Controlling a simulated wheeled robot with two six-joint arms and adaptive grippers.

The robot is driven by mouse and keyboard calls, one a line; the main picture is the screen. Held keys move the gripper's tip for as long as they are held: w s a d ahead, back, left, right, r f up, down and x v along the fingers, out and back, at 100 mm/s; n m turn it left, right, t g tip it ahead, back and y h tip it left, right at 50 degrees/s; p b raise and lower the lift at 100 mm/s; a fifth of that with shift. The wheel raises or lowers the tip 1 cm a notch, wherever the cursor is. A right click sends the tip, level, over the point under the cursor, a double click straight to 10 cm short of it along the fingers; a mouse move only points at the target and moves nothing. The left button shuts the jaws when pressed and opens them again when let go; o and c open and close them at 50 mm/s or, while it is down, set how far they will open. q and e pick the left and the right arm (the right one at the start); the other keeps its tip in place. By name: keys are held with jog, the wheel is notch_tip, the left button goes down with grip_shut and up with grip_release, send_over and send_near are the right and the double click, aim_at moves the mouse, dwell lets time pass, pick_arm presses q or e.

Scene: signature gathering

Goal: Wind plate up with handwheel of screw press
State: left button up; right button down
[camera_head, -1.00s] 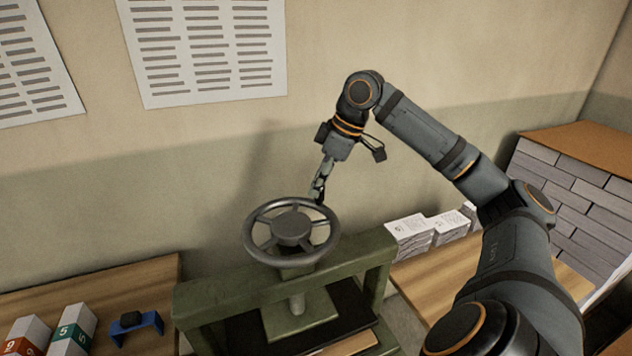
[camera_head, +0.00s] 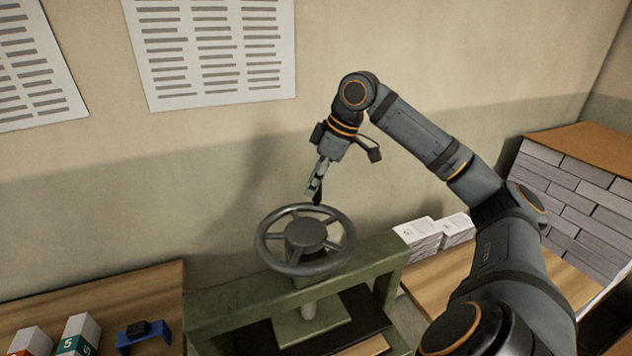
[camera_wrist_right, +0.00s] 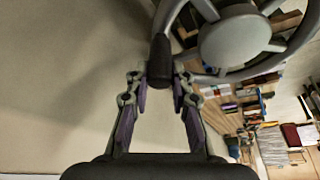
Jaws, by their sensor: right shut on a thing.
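The dark grey handwheel (camera_head: 305,238) sits on top of the green screw press (camera_head: 235,306). Its spokes and hub also show in the right wrist view (camera_wrist_right: 238,42). My right gripper (camera_head: 317,196) reaches down to the wheel's far rim and is shut on the wheel's dark upright handle (camera_wrist_right: 160,64). The two fingers stand on either side of the handle in the right wrist view. My left gripper is not in view.
A wooden table at left holds white boxes (camera_head: 78,332) and a blue stand (camera_head: 144,334). Paper stacks (camera_head: 420,238) lie on the wooden surface at right. Grey stacked blocks (camera_head: 575,195) stand at far right. The wall is close behind the press.

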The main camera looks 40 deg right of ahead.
jog(key=shift+a+f, duration=0.1)
jog(key=shift+f, duration=0.1)
dwell(0.3)
jog(key=shift+f, duration=0.1)
dwell(0.7)
